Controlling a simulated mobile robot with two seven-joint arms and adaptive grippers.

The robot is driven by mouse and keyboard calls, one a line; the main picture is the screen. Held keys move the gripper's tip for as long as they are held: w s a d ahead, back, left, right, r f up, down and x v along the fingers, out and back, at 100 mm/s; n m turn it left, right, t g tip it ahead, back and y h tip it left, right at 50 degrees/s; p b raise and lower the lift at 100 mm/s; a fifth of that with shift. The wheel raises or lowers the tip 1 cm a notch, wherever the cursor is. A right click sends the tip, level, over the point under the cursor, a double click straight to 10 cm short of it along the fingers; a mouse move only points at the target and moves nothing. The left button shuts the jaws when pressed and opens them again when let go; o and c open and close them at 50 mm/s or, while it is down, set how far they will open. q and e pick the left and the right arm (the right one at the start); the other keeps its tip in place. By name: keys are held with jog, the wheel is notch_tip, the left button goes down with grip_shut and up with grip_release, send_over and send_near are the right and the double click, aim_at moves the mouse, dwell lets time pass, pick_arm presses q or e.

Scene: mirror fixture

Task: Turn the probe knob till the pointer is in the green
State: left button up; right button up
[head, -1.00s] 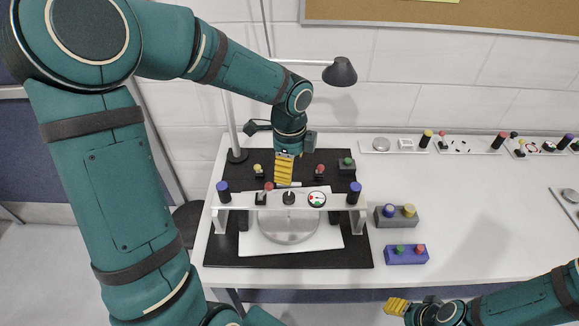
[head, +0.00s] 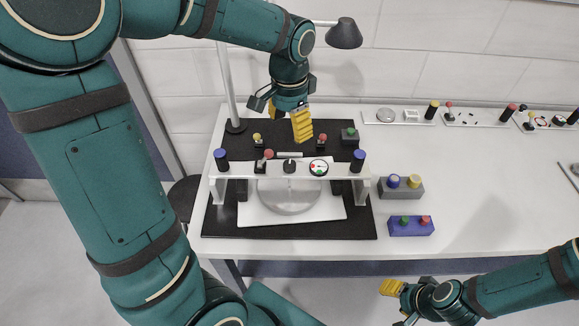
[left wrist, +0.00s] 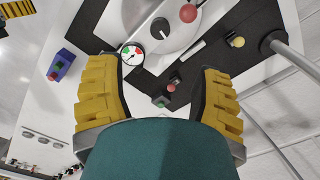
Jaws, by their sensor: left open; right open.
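The black probe knob (head: 289,166) stands on the white bridge (head: 243,170) of the fixture, next to a round gauge (head: 319,168) with green and red zones. In the left wrist view the knob (left wrist: 160,29) and gauge (left wrist: 132,54) show past my fingertips. The thin pointer is too small for me to tell its zone. My left gripper (head: 289,118) is open and empty, above and behind the bridge, apart from the knob; its yellow fingers frame the left wrist view (left wrist: 160,85). My right gripper (head: 398,302) is open and empty, low in front of the table.
A red-topped lever (head: 268,154) stands left of the knob. Blue-topped black posts (head: 221,159) (head: 358,160) flank the bridge. A lamp (head: 343,34) hangs behind. A grey button box (head: 401,187) and a blue one (head: 411,226) sit to the right. The table's right front is clear.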

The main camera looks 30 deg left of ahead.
aim_at(290, 164)
pick_arm(q)
notch_tip(290, 164, down, 14)
jog(key=b, duration=0.3)
jog(key=shift+r, duration=0.2)
grip_shut()
